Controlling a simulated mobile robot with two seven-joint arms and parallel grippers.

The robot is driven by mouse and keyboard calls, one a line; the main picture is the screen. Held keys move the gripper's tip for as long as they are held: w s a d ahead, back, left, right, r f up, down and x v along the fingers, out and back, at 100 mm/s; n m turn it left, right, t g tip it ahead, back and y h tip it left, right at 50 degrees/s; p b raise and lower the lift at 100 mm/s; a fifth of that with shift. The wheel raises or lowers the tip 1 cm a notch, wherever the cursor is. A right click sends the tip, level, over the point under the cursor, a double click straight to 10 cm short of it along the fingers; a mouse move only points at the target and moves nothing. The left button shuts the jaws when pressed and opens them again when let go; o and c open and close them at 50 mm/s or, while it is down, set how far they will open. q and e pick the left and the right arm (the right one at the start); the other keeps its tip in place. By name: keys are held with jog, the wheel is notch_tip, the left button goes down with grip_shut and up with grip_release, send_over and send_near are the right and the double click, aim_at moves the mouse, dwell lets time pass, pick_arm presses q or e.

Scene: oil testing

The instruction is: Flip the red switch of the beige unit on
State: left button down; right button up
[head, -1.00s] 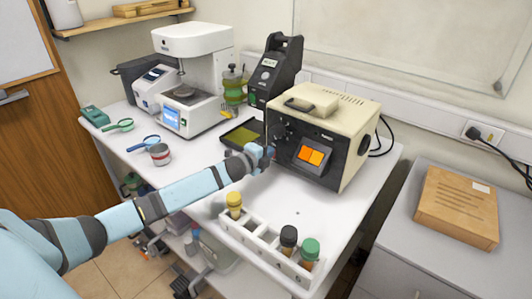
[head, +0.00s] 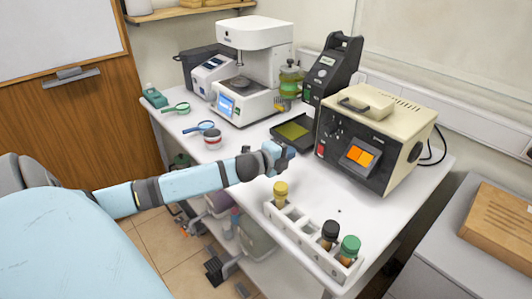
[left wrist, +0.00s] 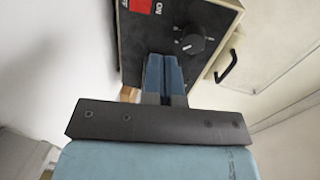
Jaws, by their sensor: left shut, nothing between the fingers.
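The beige unit (head: 385,110) stands on the white bench, its dark front panel facing me. Its red switch (head: 320,150) is at the panel's lower left corner. In the left wrist view the red switch (left wrist: 141,5) is cut by the top edge, beside an "ON" label; which way it is set I cannot tell. My left gripper (head: 284,153) is shut and empty, apart from the panel and left of the switch. In the left wrist view its closed fingers (left wrist: 163,62) point at the panel, below the switch and beside a black knob (left wrist: 190,44). My right gripper is not in view.
A white rack (head: 300,235) with capped vials stands in front of the unit. A dark tray with a yellow-green surface (head: 292,131) lies behind my gripper. A black device (head: 333,70) stands behind the unit. The bench before the panel is mostly clear.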

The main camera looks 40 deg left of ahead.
pick_arm(q)
jog(key=s+r, duration=0.4)
jog(key=s, duration=0.4)
jog(key=shift+s+a+r, duration=0.15)
jog(key=shift+s+a, duration=0.15)
jog(key=shift+s, duration=0.1)
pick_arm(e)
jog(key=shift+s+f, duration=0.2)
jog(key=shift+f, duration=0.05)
